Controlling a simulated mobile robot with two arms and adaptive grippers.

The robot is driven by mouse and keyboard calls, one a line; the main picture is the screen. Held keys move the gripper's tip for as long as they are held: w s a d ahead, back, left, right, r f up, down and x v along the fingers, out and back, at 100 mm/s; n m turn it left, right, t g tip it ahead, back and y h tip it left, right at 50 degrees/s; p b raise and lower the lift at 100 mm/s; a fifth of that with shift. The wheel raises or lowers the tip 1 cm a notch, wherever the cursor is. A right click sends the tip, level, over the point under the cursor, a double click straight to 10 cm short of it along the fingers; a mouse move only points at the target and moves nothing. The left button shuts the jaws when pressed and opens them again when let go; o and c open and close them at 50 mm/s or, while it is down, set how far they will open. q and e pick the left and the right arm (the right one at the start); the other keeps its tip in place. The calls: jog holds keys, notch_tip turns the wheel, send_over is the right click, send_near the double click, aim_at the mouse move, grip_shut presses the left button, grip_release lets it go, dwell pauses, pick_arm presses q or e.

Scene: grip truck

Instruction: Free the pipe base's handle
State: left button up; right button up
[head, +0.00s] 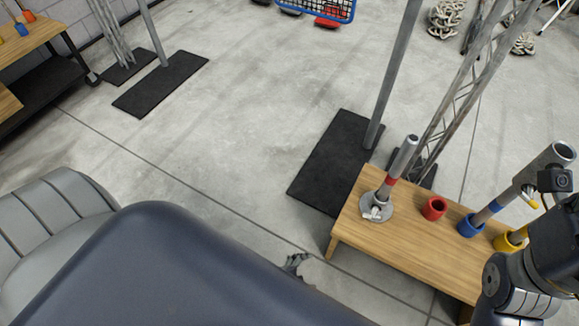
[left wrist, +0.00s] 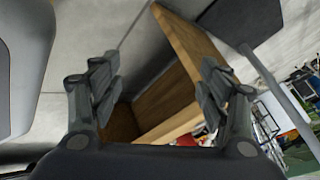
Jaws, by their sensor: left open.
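The pipe base (head: 385,203) is a round grey flange at the far left corner of the wooden table, with a short grey pipe (head: 405,156) standing in it above a red band. A small pale handle or clamp (head: 372,213) shows on its near side; its exact state is too small to tell. My left gripper (head: 294,262) is partly hidden behind my body, left of and apart from the table. In the left wrist view my left gripper (left wrist: 155,95) is open and empty, facing the table's wooden side. My right arm is at lower right; its fingers are not visible.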

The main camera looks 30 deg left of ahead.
pick_arm(q)
jog(key=shift+s+a+n+g+p, duration=0.5)
jog(key=shift+s+a+n+p, duration=0.8)
jog(key=shift+s+a+p, duration=0.3)
jog(key=shift+w, duration=0.1)
